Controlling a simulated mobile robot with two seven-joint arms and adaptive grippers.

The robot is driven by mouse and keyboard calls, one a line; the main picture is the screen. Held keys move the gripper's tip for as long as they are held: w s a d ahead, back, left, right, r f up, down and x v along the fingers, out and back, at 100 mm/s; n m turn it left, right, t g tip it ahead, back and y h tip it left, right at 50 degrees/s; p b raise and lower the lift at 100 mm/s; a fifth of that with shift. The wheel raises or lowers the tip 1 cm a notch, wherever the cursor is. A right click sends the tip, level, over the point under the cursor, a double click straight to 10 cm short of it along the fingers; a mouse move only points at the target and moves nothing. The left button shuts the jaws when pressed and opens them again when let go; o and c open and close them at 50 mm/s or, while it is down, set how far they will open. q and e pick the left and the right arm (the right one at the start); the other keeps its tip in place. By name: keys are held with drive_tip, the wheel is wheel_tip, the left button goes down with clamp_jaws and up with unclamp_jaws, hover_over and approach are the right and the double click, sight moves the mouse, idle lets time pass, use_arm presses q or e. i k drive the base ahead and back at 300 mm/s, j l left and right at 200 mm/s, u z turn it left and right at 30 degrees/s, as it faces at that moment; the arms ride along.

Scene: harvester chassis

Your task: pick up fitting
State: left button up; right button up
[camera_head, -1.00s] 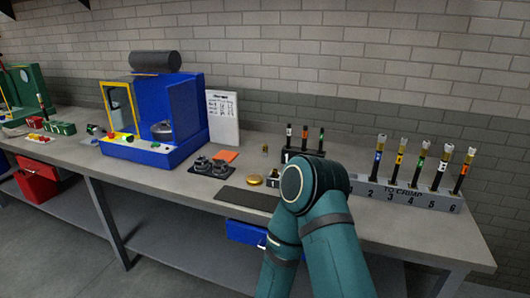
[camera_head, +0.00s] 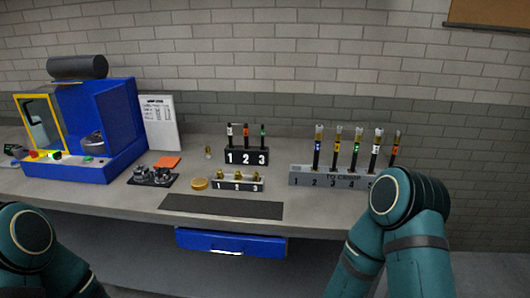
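Several small brass fittings stand in a low grey block (camera_head: 237,187) numbered 1 2 3 near the front of the bench; one fitting (camera_head: 220,174) is at its left end. Another small brass piece (camera_head: 208,152) stands alone on the bench behind it, left of a black rack (camera_head: 247,156). I cannot tell which of these the task means. Only my two teal arms show, at the lower left and lower right. Both grippers are out of view.
A grey TO CRIMP rack (camera_head: 300,174) with several upright hoses is at right, partly hidden by my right arm. A blue machine (camera_head: 110,130) stands left. A black mat (camera_head: 222,206), gold disc (camera_head: 200,184) and dark fixtures (camera_head: 153,176) lie in front. A blue drawer (camera_head: 232,243) is below.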

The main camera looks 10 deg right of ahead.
sight(207, 149)
drive_tip(key=j+z, duration=0.2)
drive_tip(key=z, duration=0.2)
drive_tip(key=i+j+z, duration=0.1)
drive_tip(key=j+z, duration=0.15)
drive_tip(key=z, duration=0.15)
drive_tip(key=j+z, duration=0.2)
drive_tip(key=z, duration=0.2)
drive_tip(key=j+z, duration=0.35)
drive_tip(key=k+j+z, duration=0.2)
drive_tip(key=j+z, duration=0.15)
drive_tip(key=j, duration=0.15)
drive_tip(key=k+j+z, duration=0.1)
drive_tip(key=j, duration=0.25)
drive_tip(key=k+j+z, duration=0.1)
drive_tip(key=j, duration=0.2)
drive_tip(key=k+j+z, duration=0.1)
drive_tip(key=j, duration=0.2)
drive_tip(key=k, duration=0.05)
